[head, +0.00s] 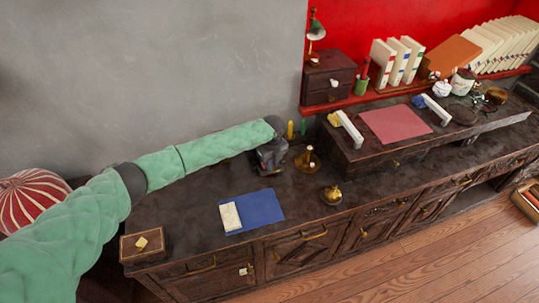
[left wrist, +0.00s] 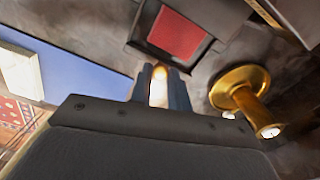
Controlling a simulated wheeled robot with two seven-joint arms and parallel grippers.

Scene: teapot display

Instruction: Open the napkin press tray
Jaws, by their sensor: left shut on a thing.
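My left gripper (left wrist: 158,84) is shut on a small pale-yellow, brass-like piece (left wrist: 159,73), which shows between its fingertips in the left wrist view. Just beyond the fingers is a dark-framed tray (left wrist: 146,42) with a red inner surface, which I take for the napkin press tray. I cannot tell how the held piece joins it. In the head view the arm comes in from the left and ends over the dark counter, by a dark boxy shape (head: 271,156). There I cannot separate gripper from press, and the fingertips are hidden. My right gripper is not in view.
A brass stand (head: 307,160) is close on the right, also in the left wrist view (left wrist: 240,90). A blue cloth (head: 262,207) with a white block (head: 230,216) lies nearer the front. A small brass pot (head: 332,195) stands near the counter's front edge.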

